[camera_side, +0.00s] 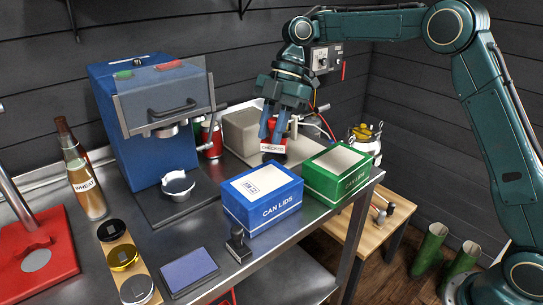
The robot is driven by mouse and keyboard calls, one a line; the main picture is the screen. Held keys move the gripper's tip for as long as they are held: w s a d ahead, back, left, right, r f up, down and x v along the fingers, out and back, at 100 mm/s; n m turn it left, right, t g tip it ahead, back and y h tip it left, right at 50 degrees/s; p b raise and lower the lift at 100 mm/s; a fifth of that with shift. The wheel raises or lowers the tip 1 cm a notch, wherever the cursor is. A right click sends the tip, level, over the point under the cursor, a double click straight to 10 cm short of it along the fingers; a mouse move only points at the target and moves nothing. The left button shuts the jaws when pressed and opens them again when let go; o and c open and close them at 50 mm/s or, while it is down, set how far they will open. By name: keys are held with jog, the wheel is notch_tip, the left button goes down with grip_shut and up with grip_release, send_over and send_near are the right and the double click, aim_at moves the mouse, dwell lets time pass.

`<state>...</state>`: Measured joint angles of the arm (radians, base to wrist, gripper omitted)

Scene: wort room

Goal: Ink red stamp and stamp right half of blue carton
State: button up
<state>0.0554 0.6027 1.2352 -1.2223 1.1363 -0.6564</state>
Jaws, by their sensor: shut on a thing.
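My gripper (272,136) points down and is shut on the red stamp (273,148). The stamp has a white label reading CHECKED and a dark base. It hangs upright behind the blue carton, in front of a grey block. The blue carton (262,217), labelled CAN LIDS, stands on the steel bench. Its pale top carries a dark printed mark on the left part; the right part looks bare. A blue-purple ink pad (189,271) lies open at the front of the bench. The stamp's underside is hidden, so I cannot tell whether it carries ink.
A black stamp (238,246) stands between pad and blue carton. A green carton (338,177) stands close on the right. The grey block (242,130) sits in a tray behind. A blue machine (140,140), bottle (85,175) and jars on a board (123,259) are left.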

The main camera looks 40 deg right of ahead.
aim_at(272, 151)
jog(key=shift+f, duration=0.2)
jog(key=shift+f, duration=2.85)
jog(key=shift+f, duration=0.7)
dwell(0.8)
jog(key=shift+r, duration=0.15)
jog(key=shift+r, duration=3.5)
